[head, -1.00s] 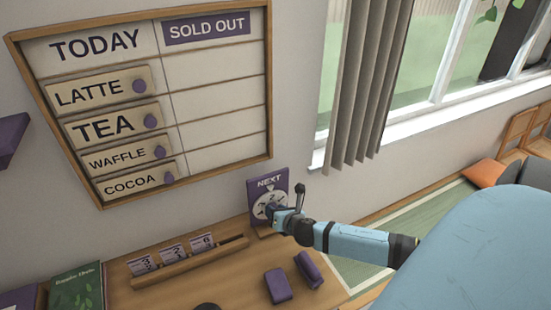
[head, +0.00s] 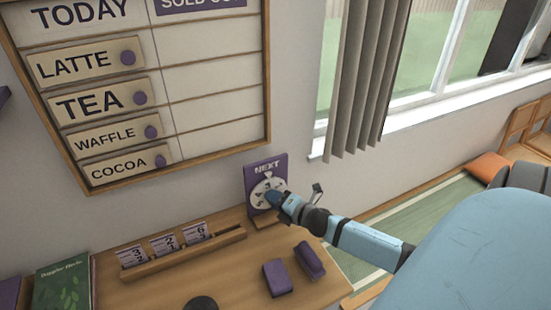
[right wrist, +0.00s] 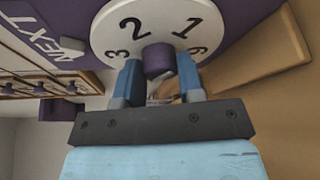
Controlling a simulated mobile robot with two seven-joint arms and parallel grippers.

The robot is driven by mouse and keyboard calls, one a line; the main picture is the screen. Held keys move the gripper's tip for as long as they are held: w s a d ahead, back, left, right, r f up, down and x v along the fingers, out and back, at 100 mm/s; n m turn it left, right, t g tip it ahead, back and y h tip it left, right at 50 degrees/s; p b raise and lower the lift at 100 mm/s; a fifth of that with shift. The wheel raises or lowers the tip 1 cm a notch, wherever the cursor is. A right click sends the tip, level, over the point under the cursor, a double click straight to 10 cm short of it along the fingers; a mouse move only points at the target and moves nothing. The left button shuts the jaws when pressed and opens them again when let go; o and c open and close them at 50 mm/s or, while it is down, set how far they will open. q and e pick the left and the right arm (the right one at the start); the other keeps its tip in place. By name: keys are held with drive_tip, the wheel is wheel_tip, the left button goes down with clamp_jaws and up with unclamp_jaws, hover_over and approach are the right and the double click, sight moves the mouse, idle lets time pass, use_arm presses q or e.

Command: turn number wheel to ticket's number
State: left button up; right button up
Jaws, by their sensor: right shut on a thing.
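The white number wheel (head: 258,191) sits on a purple board marked NEXT (head: 262,169) by the wall. In the right wrist view the wheel (right wrist: 165,30) shows 3, 2, 1 and part of another digit around its purple knob (right wrist: 158,62). My right gripper (right wrist: 158,74) is shut on the knob, with a blue finger on each side; it also shows in the head view (head: 272,198), covering part of the wheel. Three tickets stand in a wooden rack (head: 185,252); their small numbers look like 3 on the left ticket (head: 131,257), 2 on the middle and 6 on the right.
Two purple blocks (head: 277,278) lie on the wooden counter (head: 235,275) in front of the wheel. A green book (head: 60,287) is at the left. A menu board (head: 215,90) hangs above. The counter between rack and blocks is clear.

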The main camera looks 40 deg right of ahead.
drive_tip(key=shift+m, duration=0.4)
drive_tip(key=shift+b, duration=0.3)
drive_tip(key=o, duration=0.9)
drive_tip(key=s, duration=0.4)
drive_tip(key=s+d+r+b, duration=0.1)
drive_tip(key=s, duration=0.4)
drive_tip(key=s+b, duration=0.1)
drive_tip(key=s, duration=0.3)
drive_tip(key=shift+s+d+r, duration=0.15)
drive_tip(key=shift+s+r, duration=0.15)
drive_tip(key=shift+r, duration=0.05)
